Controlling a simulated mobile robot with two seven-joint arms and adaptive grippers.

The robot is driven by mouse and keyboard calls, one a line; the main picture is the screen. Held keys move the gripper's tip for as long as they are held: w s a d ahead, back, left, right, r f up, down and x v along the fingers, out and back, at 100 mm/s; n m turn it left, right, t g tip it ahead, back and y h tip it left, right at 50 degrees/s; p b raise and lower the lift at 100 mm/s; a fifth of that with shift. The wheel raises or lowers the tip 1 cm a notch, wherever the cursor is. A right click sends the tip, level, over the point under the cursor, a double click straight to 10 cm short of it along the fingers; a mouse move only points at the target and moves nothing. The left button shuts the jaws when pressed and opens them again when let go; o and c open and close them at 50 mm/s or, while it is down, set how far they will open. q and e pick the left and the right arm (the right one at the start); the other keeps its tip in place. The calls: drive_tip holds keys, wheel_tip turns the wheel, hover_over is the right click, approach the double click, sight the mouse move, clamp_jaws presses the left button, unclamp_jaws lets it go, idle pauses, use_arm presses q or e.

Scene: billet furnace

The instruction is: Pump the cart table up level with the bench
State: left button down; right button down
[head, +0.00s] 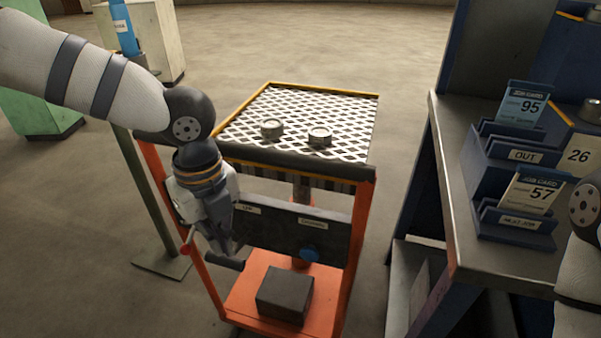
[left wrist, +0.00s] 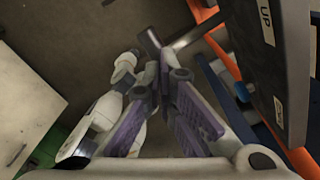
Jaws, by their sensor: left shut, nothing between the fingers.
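The cart (head: 357,225) has an orange frame and a white lattice table top (head: 345,107). Two round metal pieces, a left one (head: 272,128) and a right one (head: 319,136), sit on it. A dark labelled panel (head: 270,232) hangs below; one label reads UP in the left wrist view (left wrist: 266,22). A dark handle (head: 226,262) sticks out at the panel's lower left. My left gripper (head: 230,250) is shut and empty, its tips close to this handle; I cannot tell whether they touch. The bench (head: 455,205) stands right of the cart. My right gripper is out of view.
A dark block (head: 285,294) rests on the cart's base. Job card racks (head: 515,190) stand on the bench. A green post stands left of the cart.

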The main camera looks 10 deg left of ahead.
use_arm(q)
drive_tip(key=shift+f, duration=0.1)
wheel_tip(320, 180, down, 8)
drive_tip(key=s, duration=0.1)
drive_tip(key=shift+f, duration=0.25)
idle(0.9)
drive_tip(key=shift+r, duration=0.1)
drive_tip(key=shift+w+r, duration=0.15)
drive_tip(key=shift+r, duration=1.25)
drive_tip(key=shift+w+r, duration=0.2)
drive_tip(key=shift+r, duration=1.25)
drive_tip(key=shift+w+r, duration=0.15)
drive_tip(key=shift+r, duration=1.25)
drive_tip(key=s+r, duration=0.2)
drive_tip(key=r, duration=0.1)
drive_tip(key=s+r, duration=0.1)
drive_tip(key=r, duration=0.1)
drive_tip(key=shift+a, duration=0.15)
